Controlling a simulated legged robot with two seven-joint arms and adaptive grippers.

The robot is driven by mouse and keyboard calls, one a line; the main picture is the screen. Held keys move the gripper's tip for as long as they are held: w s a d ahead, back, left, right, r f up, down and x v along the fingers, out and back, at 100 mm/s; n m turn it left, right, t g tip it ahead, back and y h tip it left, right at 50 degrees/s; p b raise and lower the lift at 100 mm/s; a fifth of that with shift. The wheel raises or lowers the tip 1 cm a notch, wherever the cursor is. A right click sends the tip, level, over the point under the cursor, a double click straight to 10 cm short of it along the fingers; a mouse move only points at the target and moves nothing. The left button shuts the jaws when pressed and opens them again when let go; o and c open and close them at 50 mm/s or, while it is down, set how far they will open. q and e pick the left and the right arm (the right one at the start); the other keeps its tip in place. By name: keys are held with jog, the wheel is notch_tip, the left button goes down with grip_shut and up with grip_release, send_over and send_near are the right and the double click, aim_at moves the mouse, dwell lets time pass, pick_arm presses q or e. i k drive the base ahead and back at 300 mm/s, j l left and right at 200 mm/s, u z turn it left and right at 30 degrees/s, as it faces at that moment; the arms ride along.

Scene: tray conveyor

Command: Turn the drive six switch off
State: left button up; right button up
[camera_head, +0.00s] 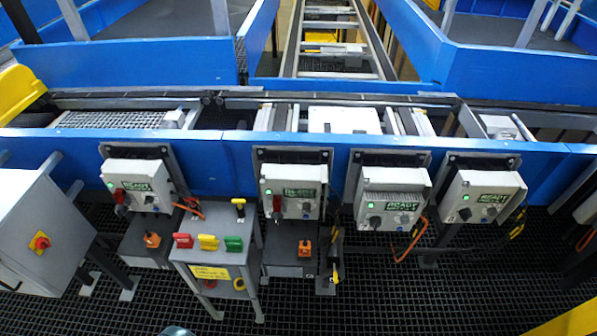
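Four grey drive boxes hang in a row on the blue conveyor rail: far left (138,184), middle left (294,189), middle right (391,200) and far right (482,197). Each has a green READY label, a green light and dark knobs. Orange switches sit on lower dark boxes, one at left (152,240) and one at centre (304,248). No number is readable, so I cannot tell which is drive six.
A grey cabinet (50,225) with a red rotary switch (40,242) stands at left. A small grey stand (220,250) holds red, green and yellow tags. Cables hang below the boxes. The dark grating floor (420,300) in front is mostly clear.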

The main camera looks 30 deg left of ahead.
aim_at(276, 218)
jog(key=u, duration=1.25)
jog(key=i+l, duration=0.05)
